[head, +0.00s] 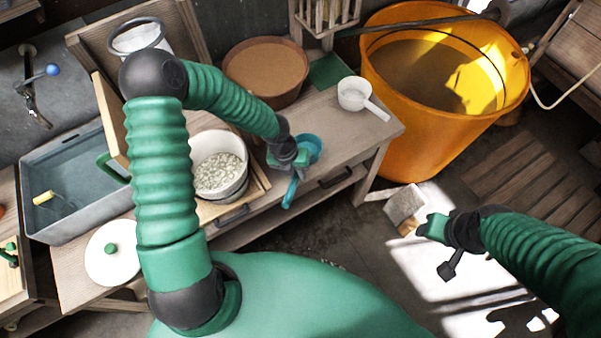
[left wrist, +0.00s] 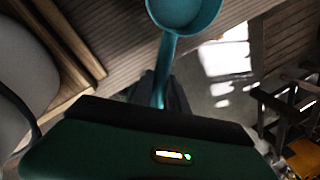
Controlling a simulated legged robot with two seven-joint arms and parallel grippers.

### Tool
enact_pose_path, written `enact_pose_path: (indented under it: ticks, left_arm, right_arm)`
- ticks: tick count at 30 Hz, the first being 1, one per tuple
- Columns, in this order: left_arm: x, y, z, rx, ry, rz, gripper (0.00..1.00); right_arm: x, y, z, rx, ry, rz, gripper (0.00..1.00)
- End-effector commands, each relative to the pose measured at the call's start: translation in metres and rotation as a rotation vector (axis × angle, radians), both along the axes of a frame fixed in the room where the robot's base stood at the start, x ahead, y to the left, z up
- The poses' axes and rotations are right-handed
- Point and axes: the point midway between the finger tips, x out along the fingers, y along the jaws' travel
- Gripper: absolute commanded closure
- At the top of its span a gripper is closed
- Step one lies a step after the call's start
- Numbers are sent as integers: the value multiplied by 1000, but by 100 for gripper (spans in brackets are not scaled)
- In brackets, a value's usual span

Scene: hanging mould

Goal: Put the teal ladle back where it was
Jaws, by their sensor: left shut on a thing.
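The teal ladle (head: 314,144) is in my left gripper (head: 288,160), over the front part of the wooden bench. Its round bowl shows to the right of the jaws and its handle hangs below them, past the bench's front edge. In the left wrist view the ladle (left wrist: 183,14) has its bowl at the top, and its handle runs down between the dark fingers. My left gripper is shut on the handle. My right gripper (head: 428,229) is out over the floor at the right, apart from the ladle; its jaws are too small to read.
A white pot of pale grains (head: 222,172) stands just left of my left gripper. A brown bowl (head: 266,70) and a white dipper (head: 355,94) stand behind it. A large orange tub (head: 425,145) is at right. Bare bench (head: 345,140) lies right of the ladle.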

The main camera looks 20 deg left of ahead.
Motion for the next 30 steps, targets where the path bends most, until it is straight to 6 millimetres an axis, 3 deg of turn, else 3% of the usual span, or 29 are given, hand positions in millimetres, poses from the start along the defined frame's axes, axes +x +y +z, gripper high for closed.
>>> enact_pose_path:
  ticks: [1,6,17,30]
  left_arm:
    - [0,3,-2,-3,1,4,80]
    - [0,4,-2,-1,1,5,59]
    - [1,-6,8,9,-2,3,59]
    - [-8,18,106,0,-1,8,59]
  right_arm:
    - [0,0,-1,0,0,1,49]
    - [0,1,0,1,0,2,49]
    - [0,0,2,0,0,2,49]
    - [0,0,26,1,0,2,49]
